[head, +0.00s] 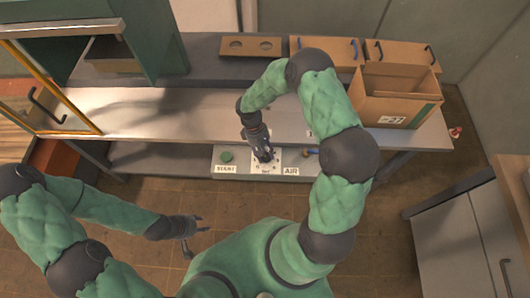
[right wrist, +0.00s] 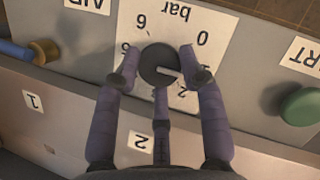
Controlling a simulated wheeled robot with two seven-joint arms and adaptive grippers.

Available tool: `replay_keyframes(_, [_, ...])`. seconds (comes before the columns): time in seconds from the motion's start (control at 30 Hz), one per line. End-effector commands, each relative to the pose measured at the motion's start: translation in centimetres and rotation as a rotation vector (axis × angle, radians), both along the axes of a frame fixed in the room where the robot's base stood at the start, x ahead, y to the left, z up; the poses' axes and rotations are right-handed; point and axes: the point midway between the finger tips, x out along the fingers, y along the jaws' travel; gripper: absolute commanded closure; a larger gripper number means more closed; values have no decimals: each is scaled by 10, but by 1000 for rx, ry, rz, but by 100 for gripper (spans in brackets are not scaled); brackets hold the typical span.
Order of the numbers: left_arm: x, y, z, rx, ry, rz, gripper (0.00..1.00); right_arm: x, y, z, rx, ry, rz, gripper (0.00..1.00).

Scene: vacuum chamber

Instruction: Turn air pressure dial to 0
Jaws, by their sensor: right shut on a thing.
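The air pressure dial is a dark round knob (right wrist: 160,64) on a white plate (right wrist: 165,18) marked "bar", with numbers that appear upside down in the right wrist view. Its pale pointer line points right and slightly down, below the 0 mark and above the mark that looks like a 2. My right gripper (right wrist: 161,76) is shut on the knob, its fingers around it; some numbers are partly covered. In the head view my right gripper (head: 264,154) reaches down to the panel beside the AIR label (head: 291,171). My left gripper (head: 194,237) is open and empty, low over the floor.
A green button (right wrist: 302,106) by the START label (head: 226,169) is on one side of the dial, and a blue hose with a brass fitting (right wrist: 44,51) on the other. Cardboard boxes (head: 399,83) stand on the bench (head: 170,108). A green chamber with an open door (head: 45,90) is at left.

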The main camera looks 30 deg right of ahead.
Motion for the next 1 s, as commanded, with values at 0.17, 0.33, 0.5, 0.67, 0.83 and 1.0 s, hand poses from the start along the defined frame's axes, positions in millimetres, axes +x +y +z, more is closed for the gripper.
replay_keyframes(0.17, [0, 0, 0, 0, 0, 0, 60, -4, 1, 0, -1, 9, 169, 92])
replay_keyframes(0.33, [0, 0, -1, 0, 0, 0, 60, -4, 2, 0, -2, 9, 330, 92])
replay_keyframes(0.5, [0, 0, -3, 0, 0, 0, 60, -4, 2, 0, -2, 9, 483, 92])
replay_keyframes(0.67, [0, 0, -4, 0, 0, 0, 60, -5, 3, 0, -1, 8, 609, 92])
replay_keyframes(0.83, [0, 0, -6, 0, 0, 0, 60, -5, 3, 0, -3, 8, 713, 92])
replay_keyframes(1.0, [0, 0, -7, 0, 0, 0, 60, -6, 3, 0, -3, 7, 781, 92])
